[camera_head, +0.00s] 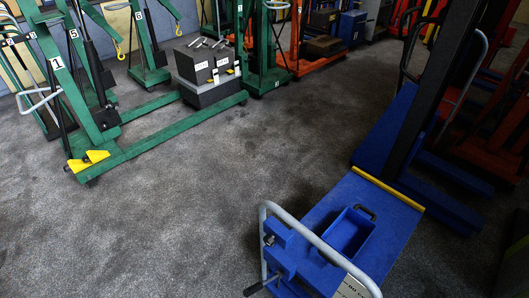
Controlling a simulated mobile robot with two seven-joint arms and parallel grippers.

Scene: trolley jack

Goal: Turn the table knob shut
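A blue lift table (398,217) stands at the lower right, with a grey tubular push handle (318,240) bent over its near end. A small dark knob (269,239) sits on the blue block at the table's near left side, partly behind the handle tube. A black lever grip (253,289) sticks out to the left lower down. Which of the two is the table knob, and how far it is turned, I cannot tell. Neither of my grippers shows in the view.
A blue open tray (350,232) lies on the table top. A yellow strip (388,187) edges its far side. Green numbered cranes (165,135) and a grey weight block (210,72) stand at the upper left. Orange equipment stands behind. The grey floor (190,210) left of the table is clear.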

